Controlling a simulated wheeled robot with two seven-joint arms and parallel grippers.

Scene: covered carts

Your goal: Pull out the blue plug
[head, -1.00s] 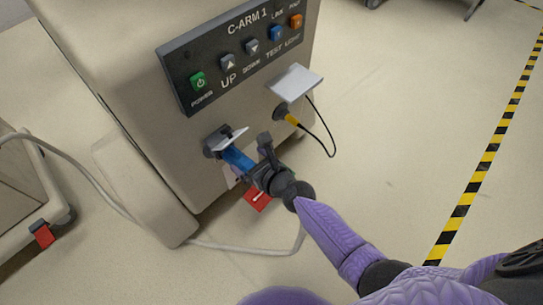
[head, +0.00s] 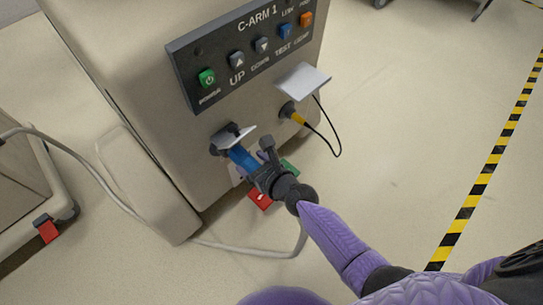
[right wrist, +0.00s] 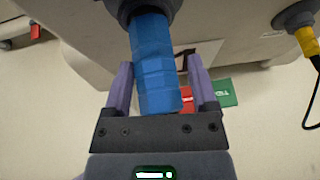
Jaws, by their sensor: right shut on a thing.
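The blue plug (head: 243,158) sits in a dark round socket (head: 218,146) low on the front of the C-ARM 1 cart, under a raised grey cover flap (head: 237,137). In the right wrist view the blue plug (right wrist: 154,65) runs up into the dark socket (right wrist: 140,8). My right gripper (head: 258,168) is shut on the plug's near end. In the right wrist view my right gripper's fingers (right wrist: 160,85) lie on both sides of it. My left gripper is not in view.
A yellow and black plug (head: 293,114) with a thin black cable sits under another raised flap (head: 303,79). Red (head: 260,198) and green (head: 289,168) tags are near my right gripper. A pale cable (head: 250,250) lies on the floor. Floor to the right is open up to striped tape (head: 484,165).

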